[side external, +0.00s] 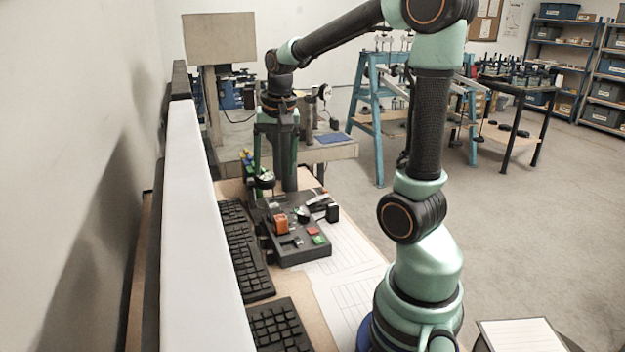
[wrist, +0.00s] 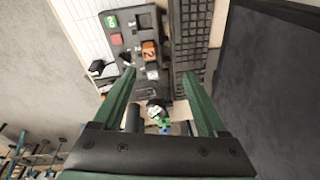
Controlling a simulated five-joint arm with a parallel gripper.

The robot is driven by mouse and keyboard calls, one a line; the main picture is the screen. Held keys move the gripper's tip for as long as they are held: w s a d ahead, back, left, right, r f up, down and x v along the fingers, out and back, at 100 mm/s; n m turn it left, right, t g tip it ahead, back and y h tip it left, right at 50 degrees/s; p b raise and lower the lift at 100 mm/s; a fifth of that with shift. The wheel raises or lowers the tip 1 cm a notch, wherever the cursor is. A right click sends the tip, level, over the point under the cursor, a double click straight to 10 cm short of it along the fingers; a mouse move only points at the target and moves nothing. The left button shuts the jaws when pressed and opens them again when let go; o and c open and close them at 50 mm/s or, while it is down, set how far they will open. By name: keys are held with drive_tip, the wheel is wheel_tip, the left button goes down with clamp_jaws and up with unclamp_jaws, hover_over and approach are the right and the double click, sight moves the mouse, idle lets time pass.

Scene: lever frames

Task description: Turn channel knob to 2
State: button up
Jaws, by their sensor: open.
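A dark control panel (side external: 290,256) lies on the table and also shows in the wrist view (wrist: 120,20). It bears an orange block with a white mark (side external: 281,223), also in the wrist view (wrist: 149,50), a red key (side external: 313,231), a green key (side external: 319,240) and a small dark round knob (side external: 302,214). I cannot tell which part is the channel knob; no setting is readable. My gripper (side external: 275,186) points down over the panel's far end. In the wrist view its green fingers (wrist: 158,74) are wide apart with nothing gripped between them.
A black keyboard (side external: 245,255) lies left of the panel, with another (side external: 278,325) nearer the camera. A pale partition (side external: 195,200) runs along the left. Ruled paper sheets (side external: 345,270) lie flat on the right. A round black-and-white item (wrist: 157,112) shows between the fingers' bases.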

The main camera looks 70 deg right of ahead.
sight(304, 214)
drive_tip(key=s+d+f+m+g, duration=0.2)
drive_tip(key=d+f+m, duration=0.45)
drive_tip(key=d, duration=0.45)
drive_tip(key=shift+y, duration=0.4)
drive_tip(key=f, duration=1.1)
drive_tip(key=shift+w+a+f, duration=0.1)
drive_tip(key=shift+w, duration=0.1)
clamp_jaws()
